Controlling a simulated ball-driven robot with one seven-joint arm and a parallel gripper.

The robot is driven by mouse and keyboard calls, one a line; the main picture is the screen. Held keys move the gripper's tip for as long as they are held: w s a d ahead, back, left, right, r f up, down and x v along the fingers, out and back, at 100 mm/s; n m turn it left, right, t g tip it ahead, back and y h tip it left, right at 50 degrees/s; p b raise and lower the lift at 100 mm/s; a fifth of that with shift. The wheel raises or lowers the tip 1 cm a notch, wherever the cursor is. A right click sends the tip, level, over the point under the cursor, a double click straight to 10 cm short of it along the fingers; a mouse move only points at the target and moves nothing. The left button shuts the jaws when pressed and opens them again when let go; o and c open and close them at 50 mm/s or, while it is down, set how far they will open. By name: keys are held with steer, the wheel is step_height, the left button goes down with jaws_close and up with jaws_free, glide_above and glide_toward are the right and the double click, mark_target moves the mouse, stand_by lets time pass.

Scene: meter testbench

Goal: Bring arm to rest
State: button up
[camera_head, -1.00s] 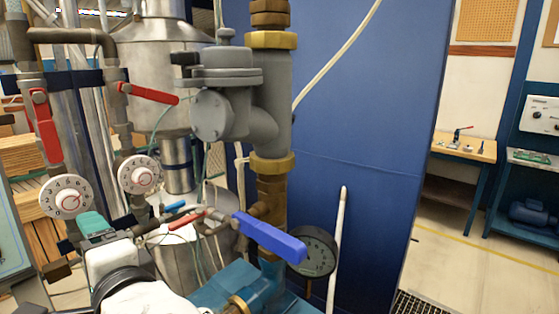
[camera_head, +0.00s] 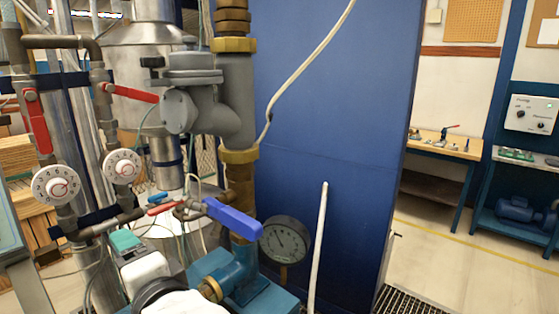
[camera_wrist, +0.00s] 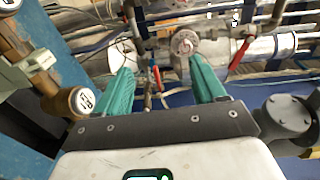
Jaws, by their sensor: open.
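My gripper (camera_head: 124,240) is at the lower left of the head view, with a teal finger and white wrist parts showing among the pipes. In the wrist view my gripper (camera_wrist: 160,68) shows two teal fingers spread apart with nothing held between them. Beyond the fingers are a round dial (camera_wrist: 186,43) and a red lever handle (camera_wrist: 240,54). In the head view the fingers are left of and below the blue lever handle (camera_head: 233,219). Whether they touch any pipe cannot be told.
A pressure gauge (camera_head: 285,240), brass-and-grey pipework (camera_head: 237,90), red lever handles (camera_head: 37,122) and white dials (camera_head: 56,185) crowd the left. A blue panel (camera_head: 330,110) stands behind. Open floor (camera_head: 440,255) lies right, before a workbench (camera_head: 440,148).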

steer(key=s+d+f+n+g+h, duration=0.15)
steer(key=d+f+h, duration=0.25)
steer(key=d+f, duration=0.95)
steer(key=w+d+f+n+g+h, duration=0.1)
steer(key=d+f+n+h, duration=0.3)
steer(key=d+f, duration=0.95)
steer(key=s+d+f+g+h, duration=0.25)
steer(key=s+d, duration=0.25)
steer(key=d, duration=0.3)
steer(key=s+d+f+g+h, duration=0.1)
steer(key=s+d+f, duration=0.2)
steer(key=s+d, duration=0.3)
steer(key=s+d+f+n+g, duration=0.1)
steer(key=s+d, duration=0.3)
steer(key=s, duration=0.5)
steer(key=s+d+f+n+g, duration=0.1)
steer(key=s+d+f+g, duration=0.2)
steer(key=s, duration=0.5)
steer(key=shift+s+d+f+n+g+h, duration=0.35)
steer(key=shift+d+f+g+h, duration=0.1)
steer(key=shift+d+f, duration=0.3)
